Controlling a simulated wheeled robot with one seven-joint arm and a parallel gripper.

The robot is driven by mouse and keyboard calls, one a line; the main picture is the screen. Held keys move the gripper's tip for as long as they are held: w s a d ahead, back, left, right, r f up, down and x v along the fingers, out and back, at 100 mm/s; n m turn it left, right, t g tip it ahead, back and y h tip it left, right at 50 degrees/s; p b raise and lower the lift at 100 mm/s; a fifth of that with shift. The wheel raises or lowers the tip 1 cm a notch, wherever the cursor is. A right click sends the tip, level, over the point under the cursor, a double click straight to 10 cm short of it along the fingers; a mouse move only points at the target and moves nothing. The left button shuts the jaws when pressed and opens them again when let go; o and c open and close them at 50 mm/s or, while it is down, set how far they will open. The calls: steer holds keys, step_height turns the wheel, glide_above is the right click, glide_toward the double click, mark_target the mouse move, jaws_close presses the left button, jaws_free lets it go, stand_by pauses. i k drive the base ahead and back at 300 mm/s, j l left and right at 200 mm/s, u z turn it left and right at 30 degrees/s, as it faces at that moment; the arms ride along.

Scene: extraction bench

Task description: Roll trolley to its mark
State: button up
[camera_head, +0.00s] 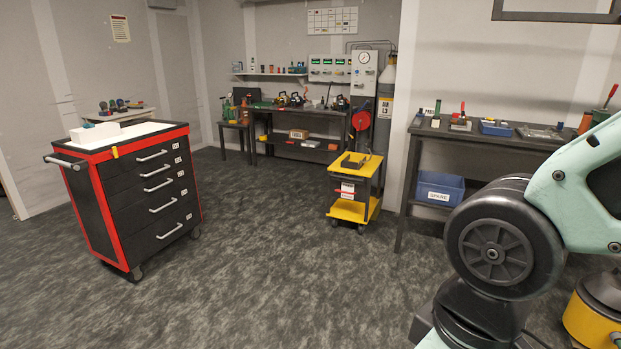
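A small yellow trolley (347,211) on castors stands upright on the floor in the middle distance, right of centre, beside the wall corner. A dark item lies in its top tray, and labelled things sit between its two shelves. A larger black and red drawer cabinet (145,195), also on castors, stands at the left with a push handle (64,163) on its left side. I cannot tell which one the task means by trolley. No floor mark can be made out. My gripper is out of view; only links of my arm show at the right.
The dark carpet (260,250) is open between the cabinet and the yellow trolley. A workbench (290,150) stands at the back, and another bench (470,133) with a blue bin (439,188) at the right. A yellow and black object (590,318) sits at the lower right.

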mark_target(359, 208)
steer(key=i, duration=2.2)
steer(key=i+u, duration=0.1)
steer(key=i, duration=0.65)
steer(key=i+l, duration=0.15)
steer(key=i, duration=0.55)
steer(key=i+l+u, duration=0.15)
steer(key=i, duration=0.55)
